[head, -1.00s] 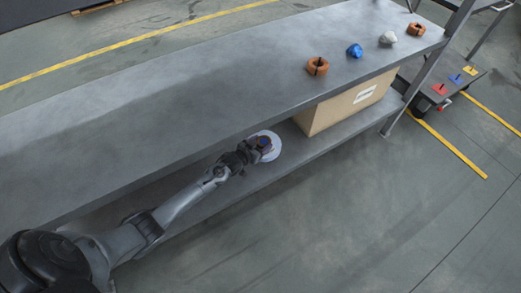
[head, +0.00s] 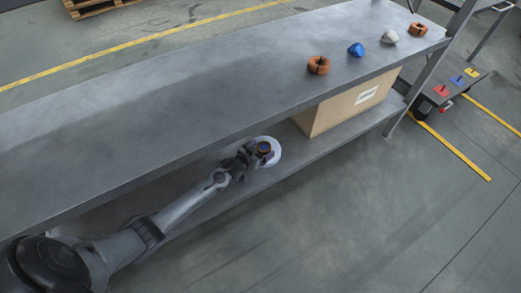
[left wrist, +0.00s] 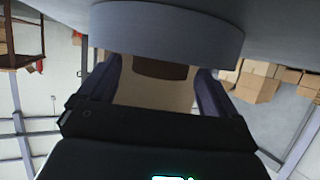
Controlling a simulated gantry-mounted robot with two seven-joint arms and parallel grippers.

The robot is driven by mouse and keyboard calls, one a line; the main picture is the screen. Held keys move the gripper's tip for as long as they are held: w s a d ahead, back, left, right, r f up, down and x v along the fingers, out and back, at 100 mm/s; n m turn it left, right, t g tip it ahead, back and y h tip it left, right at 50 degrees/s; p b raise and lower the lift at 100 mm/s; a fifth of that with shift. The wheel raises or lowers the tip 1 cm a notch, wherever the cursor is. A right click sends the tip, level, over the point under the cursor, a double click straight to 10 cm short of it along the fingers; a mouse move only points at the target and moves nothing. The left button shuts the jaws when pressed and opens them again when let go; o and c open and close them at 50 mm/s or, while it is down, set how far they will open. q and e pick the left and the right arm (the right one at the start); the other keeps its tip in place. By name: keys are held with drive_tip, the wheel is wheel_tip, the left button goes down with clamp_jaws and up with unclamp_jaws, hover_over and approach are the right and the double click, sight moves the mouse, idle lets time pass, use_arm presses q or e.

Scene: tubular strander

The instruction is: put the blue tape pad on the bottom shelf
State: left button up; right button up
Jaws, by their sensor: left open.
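A pale blue-grey disc, which looks like the tape pad (head: 275,155), lies flat on the bottom shelf (head: 222,203), left of the cardboard box. Its curved blue-grey side also shows at the top of the left wrist view (left wrist: 166,30). My left gripper (head: 264,149) is at the disc and covers much of it in the head view. Its two fingers (left wrist: 158,85) stand apart in the left wrist view, with a beige and brown surface seen between them. I cannot tell whether the fingers touch the disc. My right gripper is not in view.
The tabletop (head: 150,110) overhangs the bottom shelf. A cardboard box (head: 345,104) fills the shelf's right part. Brown rings (head: 319,65), a blue lump (head: 356,49) and a whitish lump (head: 389,36) sit on top. A dark cart (head: 448,90) stands at right.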

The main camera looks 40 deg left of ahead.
use_arm(q)
drive_tip(key=shift+r, duration=0.3)
drive_tip(key=shift+s+r+p, duration=0.15)
drive_tip(key=shift+s+p, duration=0.1)
drive_tip(key=shift+p, duration=0.2)
drive_tip(key=a+p+v, duration=0.1)
drive_tip(key=p+v, duration=0.6)
drive_tip(key=v, duration=0.3)
drive_tip(key=s+d+r+m+g, duration=0.1)
drive_tip(key=s+d+r+g, duration=0.2)
drive_tip(key=s+d, duration=0.35)
drive_tip(key=s+d+r+g, duration=0.2)
drive_tip(key=s+d+r, duration=0.1)
drive_tip(key=s+d, duration=0.3)
drive_tip(key=s+d+r+m+g, duration=0.1)
drive_tip(key=s+d+r+g, duration=0.1)
drive_tip(key=s, duration=0.4)
drive_tip(key=s+d+r+g+h, duration=0.1)
drive_tip(key=s+d+r+g, duration=0.1)
drive_tip(key=s+d+r, duration=0.2)
wheel_tip(320, 180, up, 3)
drive_tip(key=shift+s+m+g, duration=0.4)
drive_tip(key=shift+s, duration=0.8)
